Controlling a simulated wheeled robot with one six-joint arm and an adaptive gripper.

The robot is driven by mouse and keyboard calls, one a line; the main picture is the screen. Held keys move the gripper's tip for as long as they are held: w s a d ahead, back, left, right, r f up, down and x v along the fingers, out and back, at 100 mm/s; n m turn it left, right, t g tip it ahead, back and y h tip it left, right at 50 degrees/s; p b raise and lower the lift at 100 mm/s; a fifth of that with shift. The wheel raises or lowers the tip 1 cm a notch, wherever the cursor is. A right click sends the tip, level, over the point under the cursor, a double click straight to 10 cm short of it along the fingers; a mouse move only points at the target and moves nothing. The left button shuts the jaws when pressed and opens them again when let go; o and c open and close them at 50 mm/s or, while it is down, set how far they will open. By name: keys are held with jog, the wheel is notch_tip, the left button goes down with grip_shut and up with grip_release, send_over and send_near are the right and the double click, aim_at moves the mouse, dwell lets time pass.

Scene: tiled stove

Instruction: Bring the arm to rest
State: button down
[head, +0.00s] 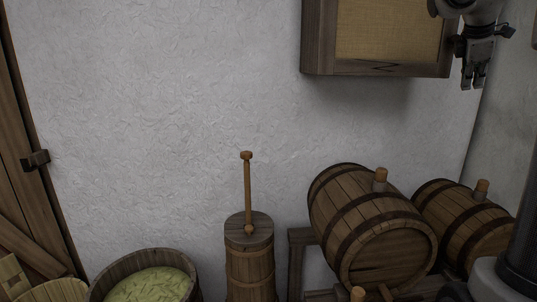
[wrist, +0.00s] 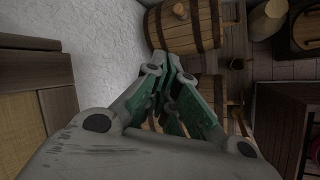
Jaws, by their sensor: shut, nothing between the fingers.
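My gripper (head: 473,84) is at the upper right of the head view, pointing down, in front of the right end of the wall cabinet. It is shut and empty. In the wrist view, my gripper (wrist: 176,62) fills the middle, its green-sided fingers together at the tips. Below it in the head view are two wooden barrels, with clear air between. Most of my arm is outside the head view.
A wall cabinet (head: 388,30) with a woven front hangs close to my gripper. A large barrel (head: 345,215) and a second barrel (head: 455,222) lie on a wooden stand. A churn (head: 250,270) and a tub (head: 112,278) stand left. The white wall (head: 160,120) between is bare.

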jog(key=s+a+f+m+y, duration=0.2)
jog(key=s+a+f+m, duration=0.4)
jog(key=s+a+f, duration=0.4)
jog(key=s+a+f+m+y, duration=0.3)
jog(key=s+a+f+m, duration=0.3)
jog(key=s, duration=1.1)
jog(key=a+f, duration=0.4)
jog(key=a, duration=0.3)
jog(key=shift+f+m, duration=0.25)
jog(key=shift+m, duration=0.15)
jog(key=c, duration=2.2)
grip_release()
jog(key=shift+a, duration=0.1)
